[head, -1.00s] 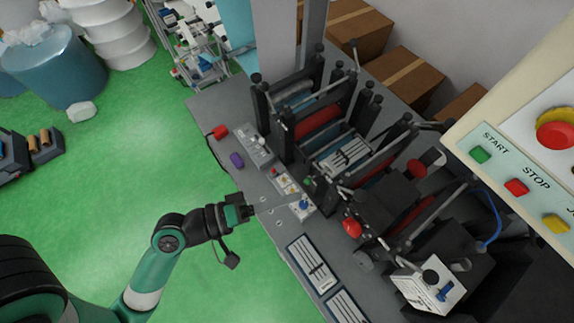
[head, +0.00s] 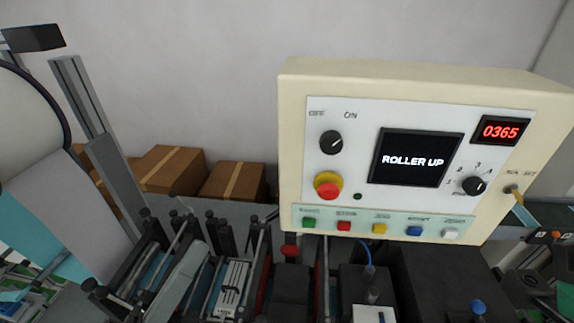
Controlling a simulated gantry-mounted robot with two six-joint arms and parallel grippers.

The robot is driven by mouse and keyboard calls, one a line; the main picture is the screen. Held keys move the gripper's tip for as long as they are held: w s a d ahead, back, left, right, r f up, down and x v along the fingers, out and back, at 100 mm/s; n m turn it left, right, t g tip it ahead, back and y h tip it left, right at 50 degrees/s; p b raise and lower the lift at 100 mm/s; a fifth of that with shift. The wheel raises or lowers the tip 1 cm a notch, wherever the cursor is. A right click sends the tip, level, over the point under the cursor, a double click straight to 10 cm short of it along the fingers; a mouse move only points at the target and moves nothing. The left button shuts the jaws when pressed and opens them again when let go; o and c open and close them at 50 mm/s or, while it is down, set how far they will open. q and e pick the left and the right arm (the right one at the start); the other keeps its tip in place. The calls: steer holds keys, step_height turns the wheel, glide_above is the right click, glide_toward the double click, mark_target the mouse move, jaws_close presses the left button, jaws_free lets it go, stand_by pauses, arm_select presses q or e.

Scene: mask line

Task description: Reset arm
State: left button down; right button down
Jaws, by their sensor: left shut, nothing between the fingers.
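Neither of my grippers can be made out in the head view now, and my arms do not show clearly. The cream control box (head: 430,82) fills the right half of the view. Its dark screen (head: 415,159) reads "ROLLER UP" and its red counter (head: 500,131) reads 0365. A black OFF/ON knob (head: 331,142) and a red emergency button on a yellow base (head: 328,187) sit on its left side. A row of coloured buttons, including a green one (head: 309,222) and a red one (head: 344,226), runs along the bottom.
The machine's roller stations (head: 180,272) stand below the box, with dark posts sticking up. A large white roll (head: 28,125) and a grey upright (head: 82,95) are at the left. Cardboard boxes (head: 172,167) lie against the plain wall behind.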

arm_select(q)
steer(key=s+a+r+m+t+y, duration=0.1)
steer(key=a+r+t+y, duration=0.2)
steer(key=r, duration=0.8)
steer(key=a+r+m+t+y+p, duration=0.1)
steer(key=a+r+m+t+y, duration=0.1)
steer(key=r+y, duration=0.4)
step_height(320, 180, up, 6)
steer(key=shift+s+a+f+m+t, duration=0.2)
steer(key=shift+s+a+m+t, duration=0.25)
steer(key=shift+t, duration=0.55)
steer(key=shift+w+n+h, duration=0.1)
steer(key=shift+n+h, duration=0.15)
steer(key=shift+h, duration=0.05)
